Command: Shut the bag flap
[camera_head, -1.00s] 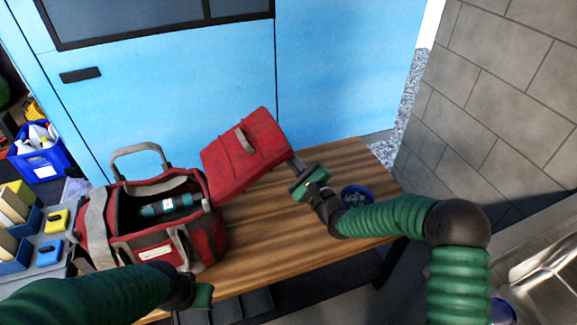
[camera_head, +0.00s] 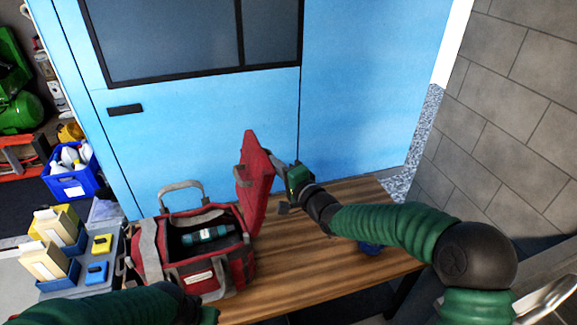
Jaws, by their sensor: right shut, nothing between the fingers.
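The red and grey bag (camera_head: 236,269) stands open on the wooden table, with a teal and dark cylinder (camera_head: 206,235) inside. Its red flap (camera_head: 256,185) stands nearly upright at the bag's right side, with a grey handle on its left face. My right gripper (camera_head: 282,171) is at the right side of the flap, with its fingers shut and touching or very close to it; the exact contact is hard to see. My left gripper (camera_head: 209,315) is at the bottom edge in front of the bag, mostly cut off, and its fingers are not visible.
A blue door stands behind. Left are a blue crate (camera_head: 72,178) and a grey surface with boxes.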

